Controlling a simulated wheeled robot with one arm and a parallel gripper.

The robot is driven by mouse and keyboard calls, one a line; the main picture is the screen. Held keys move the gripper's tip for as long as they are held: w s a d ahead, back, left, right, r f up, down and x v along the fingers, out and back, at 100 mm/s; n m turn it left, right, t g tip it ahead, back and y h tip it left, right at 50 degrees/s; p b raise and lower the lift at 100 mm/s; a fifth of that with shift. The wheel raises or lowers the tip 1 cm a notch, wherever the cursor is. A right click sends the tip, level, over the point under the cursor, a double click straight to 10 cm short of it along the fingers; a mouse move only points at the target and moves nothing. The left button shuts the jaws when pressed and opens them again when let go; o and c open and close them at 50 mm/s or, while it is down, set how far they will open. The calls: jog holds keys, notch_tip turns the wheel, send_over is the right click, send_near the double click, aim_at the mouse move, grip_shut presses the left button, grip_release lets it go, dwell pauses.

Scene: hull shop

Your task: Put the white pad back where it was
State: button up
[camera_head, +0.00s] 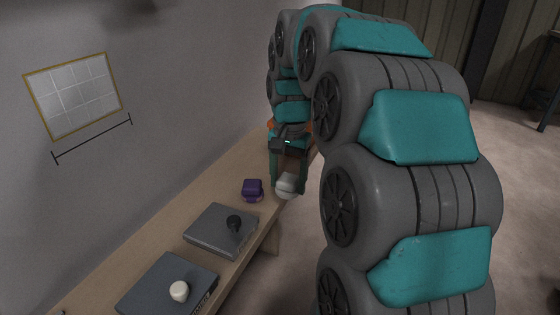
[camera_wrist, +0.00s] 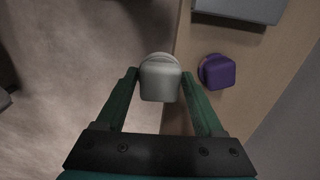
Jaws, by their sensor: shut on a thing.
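The white pad (camera_head: 287,186) is a pale rounded block with a disc-shaped part behind it. In the wrist view the white pad (camera_wrist: 160,80) sits between the two green fingertips of my gripper (camera_wrist: 160,76), which is shut on it. In the head view my gripper (camera_head: 288,179) points down at the front edge of the bench, right of a purple pad of similar shape. The wrist view shows the white pad over the bench edge, with floor on its left. I cannot tell how high it is above the bench.
The purple pad (camera_head: 252,189) stands on the wooden bench (camera_head: 186,210), close to my gripper; it also shows in the wrist view (camera_wrist: 217,71). A grey box (camera_head: 207,228) with a black knob and a darker box (camera_head: 150,283) with a white knob lie nearer.

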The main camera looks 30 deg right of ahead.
jog(key=shift+s+d, duration=0.1)
jog(key=shift+d, duration=0.25)
jog(key=w+d, duration=0.1)
jog(key=w, duration=0.4)
jog(key=w+f+p, duration=0.1)
jog(key=w, duration=0.4)
jog(key=w+d, duration=0.1)
jog(key=w, duration=0.4)
jog(key=shift+w+d+f+p, duration=0.2)
jog(key=shift+d+f+p, duration=0.05)
jog(key=shift+d+p, duration=0.1)
jog(key=shift+f, duration=1.75)
jog(key=o, duration=1.3)
jog(key=shift+f, duration=0.1)
jog(key=shift+c, duration=0.2)
notch_tip(320, 180, up, 12)
